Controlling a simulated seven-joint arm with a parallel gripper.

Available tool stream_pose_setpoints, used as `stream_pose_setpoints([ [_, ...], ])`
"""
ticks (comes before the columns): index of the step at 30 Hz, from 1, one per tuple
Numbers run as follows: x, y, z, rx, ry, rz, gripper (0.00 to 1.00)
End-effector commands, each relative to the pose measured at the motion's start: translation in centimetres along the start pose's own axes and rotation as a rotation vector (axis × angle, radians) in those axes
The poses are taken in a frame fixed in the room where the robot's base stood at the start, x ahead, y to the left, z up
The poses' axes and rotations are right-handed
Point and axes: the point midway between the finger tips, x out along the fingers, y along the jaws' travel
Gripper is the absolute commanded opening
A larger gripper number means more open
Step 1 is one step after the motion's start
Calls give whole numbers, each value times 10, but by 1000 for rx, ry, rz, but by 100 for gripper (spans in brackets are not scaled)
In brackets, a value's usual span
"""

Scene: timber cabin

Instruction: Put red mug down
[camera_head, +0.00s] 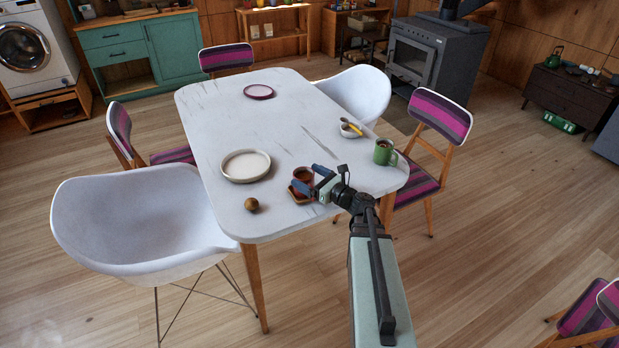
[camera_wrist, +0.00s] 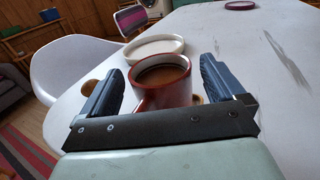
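The red mug (camera_head: 302,175) stands upright at the near right part of the white table, at a small brown wooden coaster or tray (camera_head: 297,198). In the wrist view the red mug (camera_wrist: 165,95) holds a dark brown drink. My gripper (camera_head: 311,179) reaches in low from the right, its two blue fingers on either side of the mug. In the wrist view my gripper (camera_wrist: 162,75) is spread wide, with a narrow gap between each finger and the mug. The mug's base is hidden by the gripper, so I cannot see its contact with the coaster.
On the white table (camera_head: 250,112) are a cream plate (camera_head: 246,166), a round brown item (camera_head: 251,205), a pink-rimmed plate (camera_head: 258,91), a white bowl (camera_head: 350,130) and a green mug (camera_head: 384,152). The table's middle is clear. Chairs surround it.

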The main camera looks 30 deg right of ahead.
Motion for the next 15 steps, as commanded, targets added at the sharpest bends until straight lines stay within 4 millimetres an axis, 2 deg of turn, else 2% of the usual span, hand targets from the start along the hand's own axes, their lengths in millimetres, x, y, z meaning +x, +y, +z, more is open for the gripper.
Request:
stream_pose_setpoints([
  [11,0,0,3,-1,0,0,100],
  [15,-16,1,3,0,0,-2,100],
])
